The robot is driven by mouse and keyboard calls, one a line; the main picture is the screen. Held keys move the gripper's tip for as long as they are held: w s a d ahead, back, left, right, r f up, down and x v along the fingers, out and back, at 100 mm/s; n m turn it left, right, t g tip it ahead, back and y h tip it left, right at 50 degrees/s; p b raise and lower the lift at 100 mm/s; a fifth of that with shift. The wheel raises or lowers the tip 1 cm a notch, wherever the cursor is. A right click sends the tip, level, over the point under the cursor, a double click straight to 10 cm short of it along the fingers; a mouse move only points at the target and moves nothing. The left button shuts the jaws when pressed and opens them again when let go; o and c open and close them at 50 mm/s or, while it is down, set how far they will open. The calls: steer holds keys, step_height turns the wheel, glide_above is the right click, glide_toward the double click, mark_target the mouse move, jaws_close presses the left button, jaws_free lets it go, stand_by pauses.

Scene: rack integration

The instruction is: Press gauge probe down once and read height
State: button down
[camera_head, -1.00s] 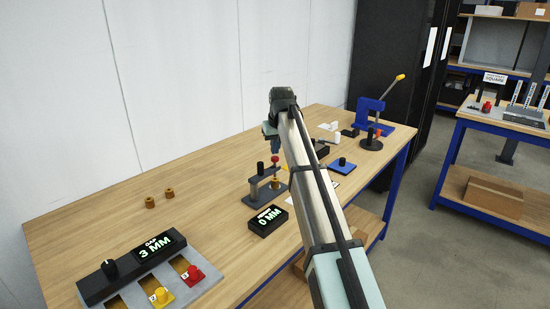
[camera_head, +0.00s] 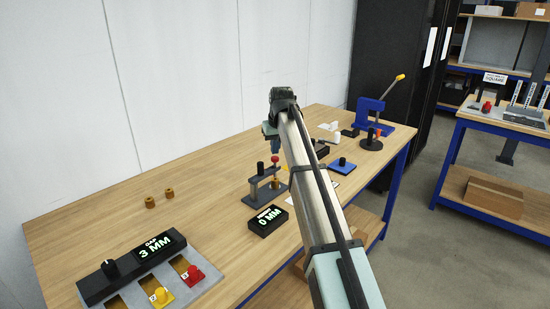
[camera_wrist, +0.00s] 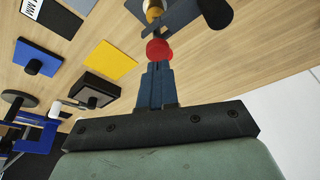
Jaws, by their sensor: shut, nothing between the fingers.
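The gauge (camera_head: 266,190) is a dark stand with a base, an upright post and an arm, on the wooden bench. Its probe has a red knob (camera_head: 275,158) on top, and a brass-coloured part shows below the arm. The height display (camera_head: 268,221) in front of it reads 0 MM. My gripper (camera_head: 275,151) is shut and empty, pointing down just above the red knob. In the wrist view the shut fingertips (camera_wrist: 157,66) are at the red knob (camera_wrist: 158,50); I cannot tell whether they touch it. The brass part (camera_wrist: 154,12) lies beyond the knob.
A gap display (camera_head: 158,246) reading 3 MM sits at the front left, beside yellow and red tabs. Two brass pieces (camera_head: 150,202) lie at the left. A blue lever press (camera_head: 374,116) and a blue block (camera_head: 342,166) stand farther right.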

mark_target(275, 158)
steer(key=shift+f, duration=0.1)
steer(key=shift+f, duration=1.2)
steer(key=shift+s+f, duration=0.25)
steer(key=shift+f, duration=0.2)
steer(key=shift+r, duration=0.25)
steer(key=shift+w+r, duration=0.2)
steer(key=shift+r, duration=0.9)
steer(key=shift+r, duration=0.2)
step_height(275, 158, up, 6)
steer(key=shift+r, duration=0.15)
